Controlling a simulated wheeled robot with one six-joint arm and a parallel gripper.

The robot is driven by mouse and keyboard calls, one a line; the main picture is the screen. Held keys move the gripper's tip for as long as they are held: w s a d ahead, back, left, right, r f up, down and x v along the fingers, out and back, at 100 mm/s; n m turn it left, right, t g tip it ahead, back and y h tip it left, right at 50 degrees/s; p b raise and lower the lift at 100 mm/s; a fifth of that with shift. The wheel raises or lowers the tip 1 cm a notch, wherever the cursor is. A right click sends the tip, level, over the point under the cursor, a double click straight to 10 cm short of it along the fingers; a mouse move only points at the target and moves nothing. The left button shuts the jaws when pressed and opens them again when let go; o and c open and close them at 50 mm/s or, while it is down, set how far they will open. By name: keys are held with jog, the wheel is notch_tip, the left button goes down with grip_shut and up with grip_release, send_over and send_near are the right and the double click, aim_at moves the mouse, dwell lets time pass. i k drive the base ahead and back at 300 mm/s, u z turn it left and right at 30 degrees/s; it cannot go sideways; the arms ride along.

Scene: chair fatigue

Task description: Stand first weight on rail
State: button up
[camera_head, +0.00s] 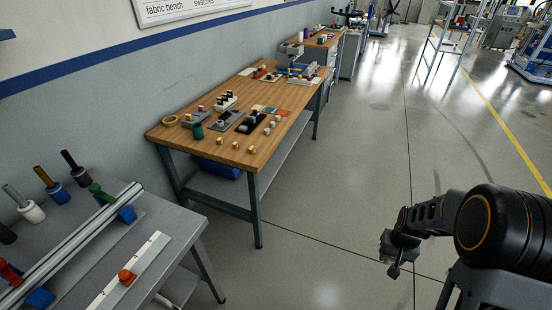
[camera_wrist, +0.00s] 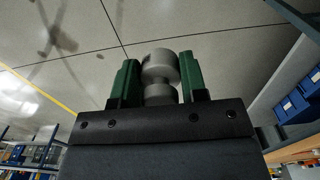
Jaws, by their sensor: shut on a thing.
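My gripper (camera_head: 396,258) hangs over open floor at the lower right of the head view, well to the right of the benches. In the wrist view, its green fingers (camera_wrist: 160,82) are shut on a grey, waisted, round weight (camera_wrist: 161,65). The weight is hard to make out in the head view. A silver rail (camera_head: 72,246) runs along the grey bench at lower left, between blue blocks. A green piece (camera_head: 98,191) is at its far end and a red piece (camera_head: 10,274) at its near end.
Several handled pieces stand behind the rail, including a white-based one (camera_head: 30,208). A white ruled strip (camera_head: 146,257) with an orange-red slider (camera_head: 127,277) lies in front. A wooden workbench (camera_head: 215,152) with small parts stands beyond. The floor between is clear.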

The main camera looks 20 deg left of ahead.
aim_at(47, 260)
jog(key=u, duration=0.1)
jog(key=i, duration=0.75)
jog(key=u, duration=3.7)
